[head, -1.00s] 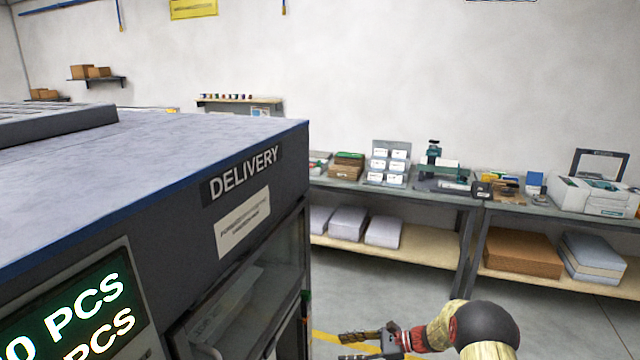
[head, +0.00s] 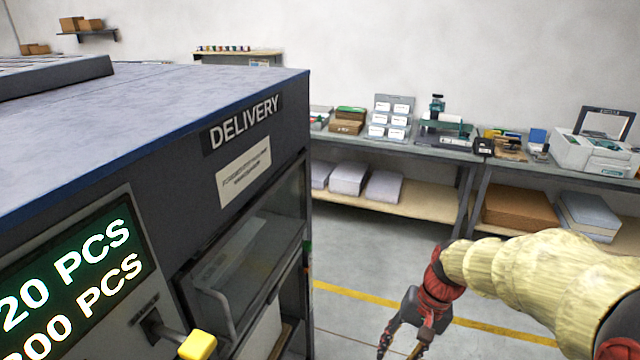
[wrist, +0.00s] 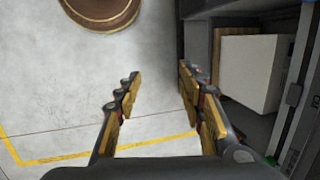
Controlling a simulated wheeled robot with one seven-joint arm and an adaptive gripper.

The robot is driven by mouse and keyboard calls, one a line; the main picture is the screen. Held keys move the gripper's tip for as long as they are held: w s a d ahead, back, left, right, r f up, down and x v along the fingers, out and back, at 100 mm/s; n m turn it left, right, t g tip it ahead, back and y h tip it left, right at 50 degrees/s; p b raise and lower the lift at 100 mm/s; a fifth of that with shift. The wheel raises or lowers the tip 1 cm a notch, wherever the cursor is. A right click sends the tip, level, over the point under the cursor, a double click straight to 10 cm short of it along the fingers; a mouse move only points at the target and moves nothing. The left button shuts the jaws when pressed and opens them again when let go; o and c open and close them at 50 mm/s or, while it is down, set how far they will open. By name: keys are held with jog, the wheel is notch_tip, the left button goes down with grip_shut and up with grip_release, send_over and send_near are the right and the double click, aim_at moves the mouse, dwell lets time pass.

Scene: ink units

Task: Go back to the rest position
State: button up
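My gripper (head: 404,342) hangs at the lower right of the head view, pointing down, in front of the delivery machine's open side. In the wrist view my gripper (wrist: 160,100) has its two fingers spread apart, with only bare floor between them. The fingertips are partly cut off by the lower edge of the head view. My arm (head: 540,275), in a pale yellow cover, reaches in from the right edge.
The large delivery machine (head: 190,150) fills the left, with a yellow-knobbed lever (head: 197,345) low on its front. A workbench (head: 420,148) with tools stands along the back wall. Grey floor (head: 365,265) with a yellow line lies between. A round brown object (wrist: 100,12) shows in the wrist view.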

jog(key=s+d+r+n+t+h, duration=0.1)
jog(key=s+r+n+t+h, duration=0.2)
jog(key=s+r, duration=1)
jog(key=r+n+t, duration=0.1)
jog(key=t, duration=0.2)
jog(key=shift+s+d+r, duration=0.3)
jog(key=shift+s+d, duration=0.05)
jog(key=shift+s, duration=0.05)
jog(key=shift+c, duration=0.5)
